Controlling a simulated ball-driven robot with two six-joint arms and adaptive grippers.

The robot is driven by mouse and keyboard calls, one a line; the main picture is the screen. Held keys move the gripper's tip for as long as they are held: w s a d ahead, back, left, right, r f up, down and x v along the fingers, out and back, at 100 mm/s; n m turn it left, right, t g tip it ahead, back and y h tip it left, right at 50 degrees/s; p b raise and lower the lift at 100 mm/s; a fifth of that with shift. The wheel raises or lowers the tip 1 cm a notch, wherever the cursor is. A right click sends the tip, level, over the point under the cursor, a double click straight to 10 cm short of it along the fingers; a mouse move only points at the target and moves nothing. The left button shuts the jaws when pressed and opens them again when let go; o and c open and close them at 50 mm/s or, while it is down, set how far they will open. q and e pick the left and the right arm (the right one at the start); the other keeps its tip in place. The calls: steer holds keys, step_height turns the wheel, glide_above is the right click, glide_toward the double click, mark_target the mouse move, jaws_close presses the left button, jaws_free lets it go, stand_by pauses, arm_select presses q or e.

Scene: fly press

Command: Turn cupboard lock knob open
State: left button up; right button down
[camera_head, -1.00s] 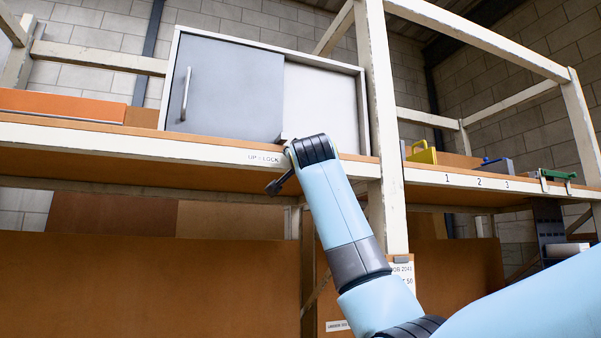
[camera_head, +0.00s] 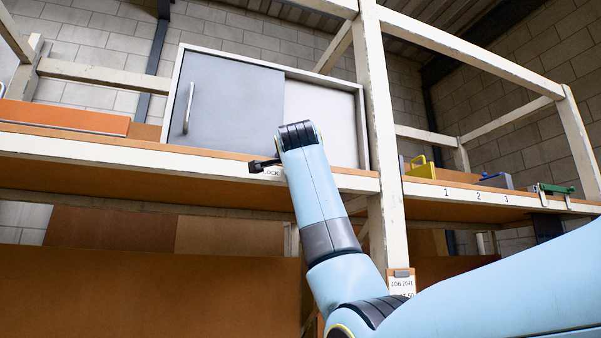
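The cupboard (camera_head: 325,112) stands on the upper shelf, with a grey sliding door (camera_head: 235,105) covering its left part and a pale panel at right. I cannot make out the lock knob; my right wrist covers the lower middle of the cupboard front. A label on the shelf edge, partly covered, reads "OCK" (camera_head: 272,173). My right gripper (camera_head: 254,166) is a small dark shape just left of the wrist, in front of the shelf edge by the label. Its fingers are too small to tell open or shut. My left gripper is out of view.
The door has a vertical handle (camera_head: 188,108). A white post (camera_head: 380,130) stands just right of my raised forearm. An orange panel (camera_head: 65,117) lies at left on the shelf; a yellow-handled block (camera_head: 420,168) and a green tool (camera_head: 553,189) sit at right.

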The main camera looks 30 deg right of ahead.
stand_by(0.4)
steer(key=c, duration=0.9)
jaws_free()
steer(key=v, duration=1.2)
